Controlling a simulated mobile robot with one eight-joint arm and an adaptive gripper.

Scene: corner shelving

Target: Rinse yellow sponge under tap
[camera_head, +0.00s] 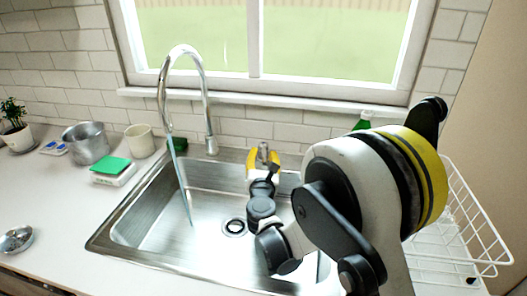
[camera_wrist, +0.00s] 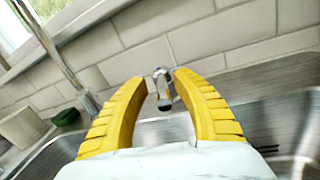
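My gripper (camera_head: 263,160) is at the back rim of the sink, with its yellow fingers apart around the metal tap handle (camera_wrist: 162,90). In the wrist view my gripper (camera_wrist: 160,78) shows gaps on both sides of the handle. The tall chrome tap (camera_head: 202,95) stands to the left. I see no clearly yellow sponge. A green pad (camera_head: 112,166) lies on a white block on the left counter. A dark green pad (camera_head: 180,144) sits behind the sink and in the wrist view (camera_wrist: 65,117).
A metal pot (camera_head: 86,142), a cream cup (camera_head: 140,140) and a potted plant (camera_head: 17,130) stand on the left counter. A white wire rack (camera_head: 460,215) stands right of the sink. A green bottle top (camera_head: 364,118) shows behind my arm. The window sill (camera_head: 270,99) runs behind.

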